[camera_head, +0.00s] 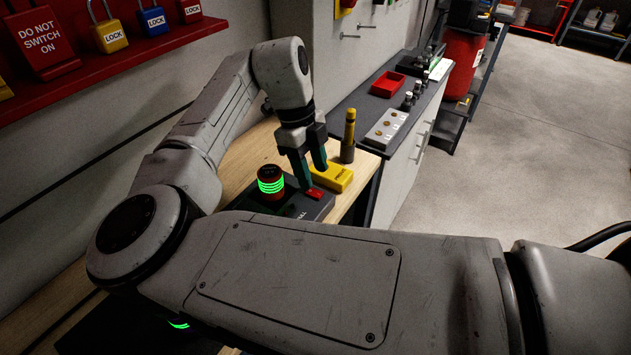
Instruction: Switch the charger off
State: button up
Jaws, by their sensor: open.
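The charger appears to be a black box (313,210) on the wooden bench. A red rocker switch (316,193) sits on its top near the right end; I cannot tell which way it is tipped. A dark red cylinder with glowing green bands (271,184) stands at its left part. My gripper (314,178) points down with its dark fingers spread and nothing seen between them. The fingertips are close above or beside the switch; I cannot tell whether they touch it. My arm hides the front of the box and most of its lettering.
A yellow block (334,178) lies just right of my gripper, with an upright yellow-topped cylinder (349,136) behind it. A grey counter holds a pale plate (387,128) and a red tray (387,84). Padlocks (110,36) hang at upper left. The floor (510,150) at right is clear.

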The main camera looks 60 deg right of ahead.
jog(key=v, duration=0.6)
jog(key=shift+r+b, duration=0.25)
jog(key=shift+b, duration=0.05)
